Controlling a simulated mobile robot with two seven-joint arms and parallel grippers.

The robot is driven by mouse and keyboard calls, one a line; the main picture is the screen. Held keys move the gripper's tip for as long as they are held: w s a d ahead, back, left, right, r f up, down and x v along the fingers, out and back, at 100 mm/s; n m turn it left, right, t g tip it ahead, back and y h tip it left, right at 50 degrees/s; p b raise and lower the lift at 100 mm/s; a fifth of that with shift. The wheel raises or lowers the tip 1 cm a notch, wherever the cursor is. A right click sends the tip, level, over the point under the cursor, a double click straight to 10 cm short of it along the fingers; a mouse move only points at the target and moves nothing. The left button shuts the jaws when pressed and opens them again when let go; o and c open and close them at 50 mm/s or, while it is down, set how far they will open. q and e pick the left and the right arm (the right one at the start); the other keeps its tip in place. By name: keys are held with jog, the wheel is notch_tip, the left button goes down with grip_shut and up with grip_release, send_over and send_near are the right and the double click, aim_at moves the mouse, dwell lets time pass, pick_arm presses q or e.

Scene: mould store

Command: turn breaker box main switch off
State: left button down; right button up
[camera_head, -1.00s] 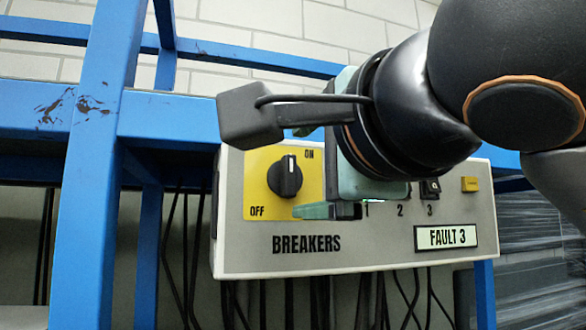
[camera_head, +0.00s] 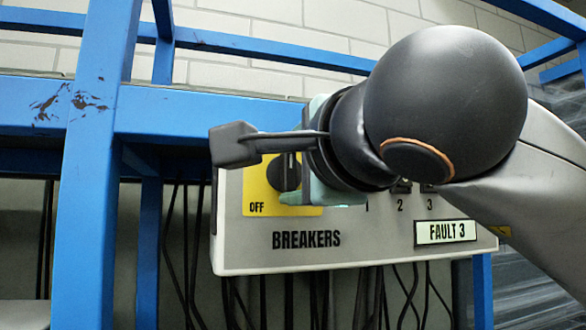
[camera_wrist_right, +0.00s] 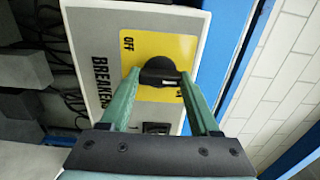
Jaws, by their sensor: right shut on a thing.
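The breaker box (camera_head: 370,255) is a light grey panel on the blue frame, marked BREAKERS. Its main switch, a black rotary knob (camera_head: 281,172), sits on a yellow plate (camera_head: 256,190) with OFF at lower left. In the head view the ON mark is hidden behind my gripper, and the knob is partly covered. The right wrist view shows the knob (camera_wrist_right: 158,72) between the two green fingers of my right gripper (camera_wrist_right: 160,76), which is shut on it. In the head view my right gripper (camera_head: 290,187) reaches in from the right. My left gripper is not in view.
Small breakers numbered 1 to 3 sit right of the knob, partly behind my wrist. A FAULT 3 label (camera_head: 446,232) is at lower right. Blue frame bars (camera_head: 92,170) stand left and above. Black cables (camera_head: 345,295) hang below the box.

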jog(key=c, duration=0.7)
jog(key=shift+n, duration=0.3)
jog(key=n, duration=0.3)
jog(key=shift+p, duration=0.3)
jog(key=n, duration=0.5)
jog(key=shift+p, duration=0.4)
jog(key=n+p, duration=0.1)
jog(key=n, duration=0.4)
jog(key=shift+n+p, duration=0.7)
jog(key=shift+n, duration=1.4)
jog(key=o, duration=1.3)
